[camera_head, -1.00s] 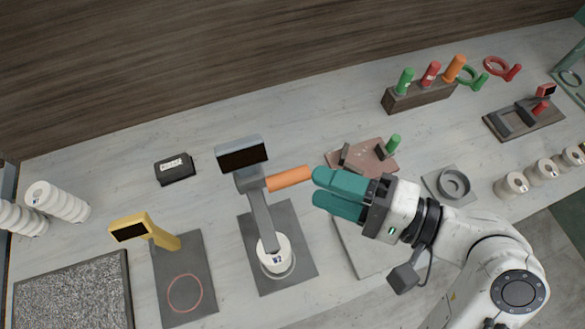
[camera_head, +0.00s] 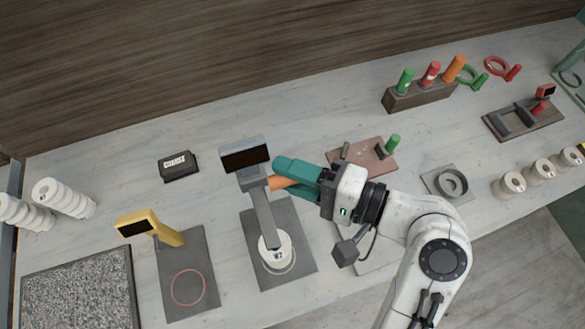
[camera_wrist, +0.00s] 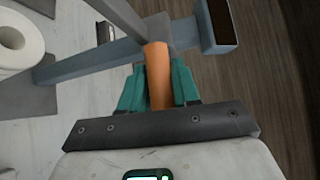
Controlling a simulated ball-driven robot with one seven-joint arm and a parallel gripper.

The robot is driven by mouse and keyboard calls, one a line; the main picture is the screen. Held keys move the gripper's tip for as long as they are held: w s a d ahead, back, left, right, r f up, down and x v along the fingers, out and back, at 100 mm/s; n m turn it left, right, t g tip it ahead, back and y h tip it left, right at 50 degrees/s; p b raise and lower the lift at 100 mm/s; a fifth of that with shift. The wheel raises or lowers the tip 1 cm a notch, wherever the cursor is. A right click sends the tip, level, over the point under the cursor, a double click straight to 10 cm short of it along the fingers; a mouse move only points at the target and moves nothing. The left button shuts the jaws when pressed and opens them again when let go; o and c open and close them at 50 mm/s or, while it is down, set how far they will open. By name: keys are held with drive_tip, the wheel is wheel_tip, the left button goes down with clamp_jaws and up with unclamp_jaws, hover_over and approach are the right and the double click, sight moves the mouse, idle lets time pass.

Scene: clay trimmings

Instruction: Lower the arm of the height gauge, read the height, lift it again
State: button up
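The height gauge has a dark grey base (camera_head: 300,262), a blue-grey arm (camera_head: 262,212) and a head with a dark display (camera_head: 245,157). I cannot read a value on it. An orange handle (camera_head: 283,183) sticks out to the right of its head. A white cylinder (camera_head: 277,253) with a label stands on the base, under the arm's end; whether they touch is unclear. My gripper (camera_head: 287,178) has its teal fingers around the handle. In the wrist view the handle (camera_wrist: 158,75) lies between the two fingers (camera_wrist: 158,85), close to both; I cannot see whether they press on it.
A yellow gauge (camera_head: 150,226) on a grey plate stands to the left. A small black box (camera_head: 178,166) lies behind. A reddish board with a green handle (camera_head: 393,144) and a grey dish (camera_head: 451,182) lie to the right. White cylinders (camera_head: 62,198) lie far left.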

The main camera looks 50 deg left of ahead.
clamp_jaws()
wheel_tip(320, 180, down, 10)
drive_tip(key=b, duration=0.4)
drive_tip(key=shift+f, duration=0.1)
drive_tip(key=shift+o, duration=1.1)
unclamp_jaws()
drive_tip(key=shift+f, duration=0.1)
drive_tip(key=shift+o, duration=1)
drive_tip(key=b+v, duration=0.2)
drive_tip(key=v, duration=0.9)
